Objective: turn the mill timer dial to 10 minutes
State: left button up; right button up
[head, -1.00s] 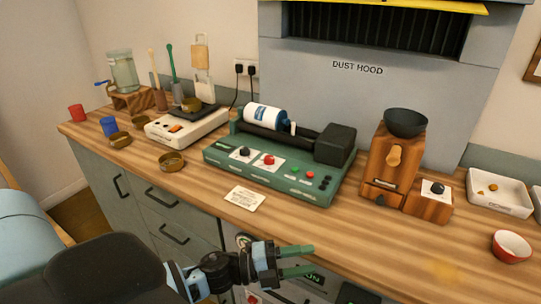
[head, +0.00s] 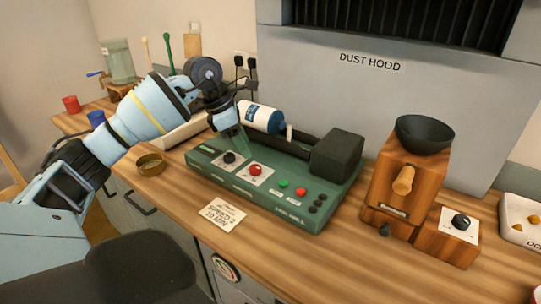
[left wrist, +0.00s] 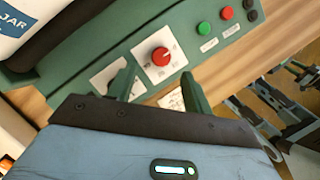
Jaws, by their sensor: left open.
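The green mill (head: 285,205) carries a white and blue jar (head: 262,117) on its rollers. Its front panel has a black dial (head: 230,157) and a red dial (head: 256,169), each on a white plate; their markings are too small to read. My left gripper (head: 236,140) is open and empty, just above and behind the black dial. In the left wrist view the spread green fingers of my left gripper (left wrist: 157,86) point toward the panel, with the red dial (left wrist: 160,56) showing between and beyond them. There the black dial is hidden, seemingly behind a finger.
A green button (head: 283,184) and a red button (head: 301,191) sit right of the dials. A note card (head: 223,215) lies in front. A wooden grinder (head: 398,182) with its own black knob (head: 461,221) stands at right. A brass dish (head: 150,162) is at left.

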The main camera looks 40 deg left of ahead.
aim_at(254, 167)
pick_arm(q)
jog(key=x, duration=0.6)
jog(key=shift+s+f, duration=0.3)
jog(key=shift+f, duration=0.1)
pick_arm(e)
jog(key=shift+s, duration=0.8)
pick_arm(q)
jog(key=shift+d, duration=0.1)
jog(key=shift+c, duration=0.4)
pick_arm(e)
jog(key=shift+s, duration=0.15)
pick_arm(q)
jog(key=c, duration=0.9)
pick_arm(e)
jog(key=shift+s+f, duration=0.1)
jog(key=shift+s, duration=0.25)
